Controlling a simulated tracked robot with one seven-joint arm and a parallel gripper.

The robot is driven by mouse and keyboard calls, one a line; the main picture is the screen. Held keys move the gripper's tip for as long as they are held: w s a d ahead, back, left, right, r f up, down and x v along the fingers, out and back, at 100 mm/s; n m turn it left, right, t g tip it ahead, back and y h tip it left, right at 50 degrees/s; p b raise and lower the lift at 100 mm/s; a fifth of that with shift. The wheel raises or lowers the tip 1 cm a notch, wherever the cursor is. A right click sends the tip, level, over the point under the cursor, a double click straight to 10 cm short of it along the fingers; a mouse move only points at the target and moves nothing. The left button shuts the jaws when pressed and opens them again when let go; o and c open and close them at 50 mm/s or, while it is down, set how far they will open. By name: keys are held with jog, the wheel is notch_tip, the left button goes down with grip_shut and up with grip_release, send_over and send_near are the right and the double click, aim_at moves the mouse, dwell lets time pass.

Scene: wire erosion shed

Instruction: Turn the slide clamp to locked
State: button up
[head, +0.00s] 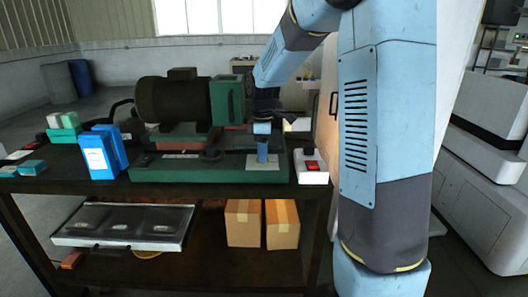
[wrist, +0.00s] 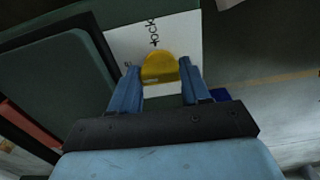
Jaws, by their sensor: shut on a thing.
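The slide clamp shows in the wrist view as a yellow handle (wrist: 160,66) over a white plate (wrist: 125,42). Another small mark by the left finger is too small to read. My gripper (wrist: 161,77) is shut on the yellow handle, one blue finger on each side. In the head view my gripper (head: 262,152) points down at the pale plate (head: 262,166) on the green machine base (head: 210,170). The handle is hidden there by my fingers.
A dark motor (head: 172,102) and green housing stand left of my gripper. A white switch box with a red button (head: 311,168) is close on its right. Blue boxes (head: 98,155) stand on the bench's left. Cartons (head: 243,222) lie on the lower shelf.

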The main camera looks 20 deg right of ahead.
jog(key=m, duration=0.4)
jog(key=shift+a, duration=0.1)
jog(key=m, duration=0.4)
jog(key=shift+m, duration=0.4)
jog(key=m, duration=0.4)
jog(key=shift+r, duration=0.1)
jog(key=m, duration=0.4)
jog(key=shift+w+m, duration=0.1)
jog(key=shift+m, duration=0.5)
jog(key=o, duration=1.1)
jog(key=shift+c, duration=0.2)
